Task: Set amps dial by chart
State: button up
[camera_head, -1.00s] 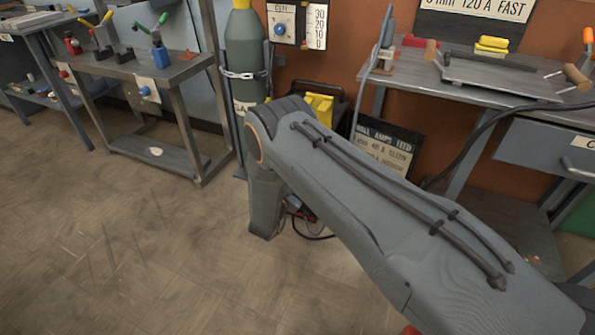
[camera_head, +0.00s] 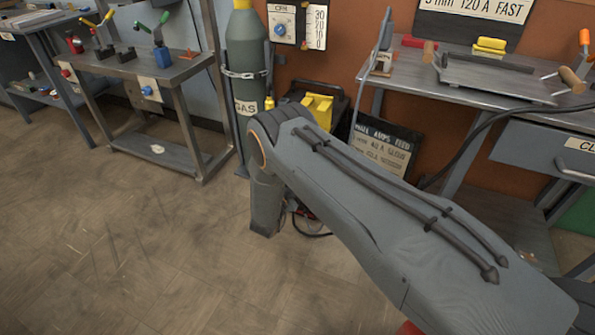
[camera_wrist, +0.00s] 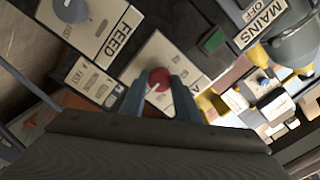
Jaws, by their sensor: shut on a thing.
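In the wrist view my gripper (camera_wrist: 158,92) is shut on a red dial knob (camera_wrist: 158,78) on a pale plate (camera_wrist: 148,57). The fingers stand on both sides of the knob. The plate's lettering is mostly hidden; one letter looks like an A. A grey dial (camera_wrist: 70,9) sits on a separate plate marked FEED (camera_wrist: 110,40). In the head view the chart board (camera_head: 383,148), with columns that include AMPS and FEED, stands under the right bench. Its rows are too small to read surely. A sign (camera_head: 478,10) above reads 120 A FAST. My arm hides the gripper in the head view.
In the wrist view a green switch (camera_wrist: 211,40) and a MAINS OFF label (camera_wrist: 262,22) are close to the dial. In the head view a green gas cylinder (camera_head: 245,60) stands behind my arm, beside a wall panel with a blue knob (camera_head: 279,29). The left floor is clear.

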jog(key=o, duration=1)
jog(key=shift+o, duration=0.2)
jog(key=p+v, duration=0.1)
jog(key=v, duration=0.6)
jog(key=shift+s+a, duration=0.15)
jog(key=shift+s, duration=0.2)
jog(key=shift+r, duration=0.1)
